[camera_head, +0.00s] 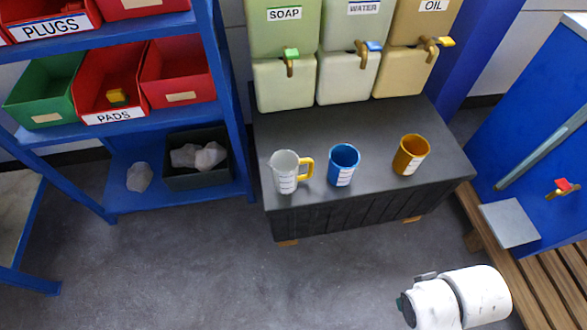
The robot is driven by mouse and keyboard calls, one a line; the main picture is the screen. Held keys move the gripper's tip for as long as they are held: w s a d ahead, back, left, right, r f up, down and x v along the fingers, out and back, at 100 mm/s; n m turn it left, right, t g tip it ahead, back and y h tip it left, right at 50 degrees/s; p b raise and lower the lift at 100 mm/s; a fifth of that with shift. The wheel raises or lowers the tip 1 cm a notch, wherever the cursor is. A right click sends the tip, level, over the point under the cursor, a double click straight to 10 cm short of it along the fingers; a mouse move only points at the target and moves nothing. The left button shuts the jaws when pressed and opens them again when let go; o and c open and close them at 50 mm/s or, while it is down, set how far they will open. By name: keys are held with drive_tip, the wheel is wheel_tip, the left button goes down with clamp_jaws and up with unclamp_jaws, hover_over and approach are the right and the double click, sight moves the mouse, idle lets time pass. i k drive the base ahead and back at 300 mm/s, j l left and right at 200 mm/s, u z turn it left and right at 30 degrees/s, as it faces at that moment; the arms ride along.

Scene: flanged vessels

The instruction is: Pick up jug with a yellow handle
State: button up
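The jug with a yellow handle (285,181) stands upright on the left part of the dark bench top. Its body is white with measuring marks on the front, and its handle sticks out to the right. A blue cup (343,169) stands to its right, with a gap between them. An orange-brown cup (410,157) stands farther right. White rounded links of my arm show at the lower right, well away from the jug. My gripper itself does not show.
The dark bench (350,213) holds the three vessels. Behind them are dispensers labelled SOAP (285,85), WATER (346,80) and OIL (405,72), with taps. A blue shelf (110,197) with bins stands left. A slatted wooden bench (560,285) is right. The front floor is clear.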

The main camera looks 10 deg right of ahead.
sight(284, 164)
drive_tip(key=i+l+u, duration=0.3)
drive_tip(key=i, duration=0.25)
drive_tip(key=i+l+u, duration=0.3)
drive_tip(key=i+l, duration=0.2)
